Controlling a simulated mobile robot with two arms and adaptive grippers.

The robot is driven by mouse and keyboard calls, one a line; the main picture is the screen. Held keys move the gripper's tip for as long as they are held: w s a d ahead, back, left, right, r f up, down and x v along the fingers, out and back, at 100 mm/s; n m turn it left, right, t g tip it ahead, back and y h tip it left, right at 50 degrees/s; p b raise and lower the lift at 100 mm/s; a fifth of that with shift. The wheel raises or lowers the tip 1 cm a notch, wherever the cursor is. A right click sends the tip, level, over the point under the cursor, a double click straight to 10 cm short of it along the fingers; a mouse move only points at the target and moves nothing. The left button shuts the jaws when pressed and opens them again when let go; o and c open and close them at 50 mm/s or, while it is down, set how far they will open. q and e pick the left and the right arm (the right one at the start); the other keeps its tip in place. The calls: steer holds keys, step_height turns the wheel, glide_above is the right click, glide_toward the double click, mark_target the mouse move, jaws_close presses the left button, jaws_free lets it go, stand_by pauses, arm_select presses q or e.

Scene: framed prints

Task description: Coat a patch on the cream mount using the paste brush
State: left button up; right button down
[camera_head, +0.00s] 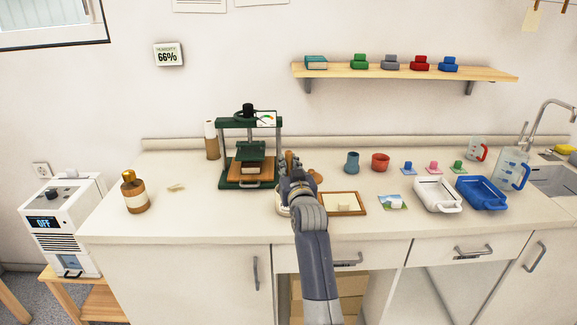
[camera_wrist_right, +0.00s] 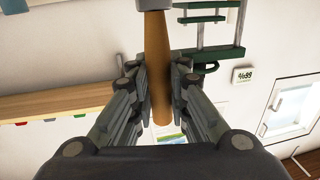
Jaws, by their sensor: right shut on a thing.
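My right gripper (camera_head: 291,170) is over the counter, right of the green press. In the right wrist view it (camera_wrist_right: 160,85) is shut on the brush, whose tan wooden handle (camera_wrist_right: 157,65) runs between the fingers to a grey collar (camera_wrist_right: 155,4) at the top edge. The bristles are out of that view. In the head view my gripper mostly hides the brush. A wood-edged board (camera_head: 353,210) lies just right of my forearm, with a small cream piece (camera_head: 344,206) on it; I cannot tell whether this is the cream mount. A pale dish (camera_head: 281,206) is partly hidden behind my arm. My left gripper is out of view.
The green press (camera_head: 223,172) stands left of my gripper, close by. A small print (camera_head: 391,202), white tray (camera_head: 436,190) and blue tray (camera_head: 480,190) lie to the right. A blue-grey pot (camera_head: 352,162) and red bowl (camera_head: 380,161) stand behind. The left counter is mostly clear beyond a brown bottle (camera_head: 134,193).

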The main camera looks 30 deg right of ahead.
mark_target(289, 152)
steer(key=shift+f, duration=0.4)
stand_by(0.5)
steer(key=shift+r, duration=0.1)
step_height(289, 152, up, 7)
steer(key=p, duration=0.7)
stand_by(0.7)
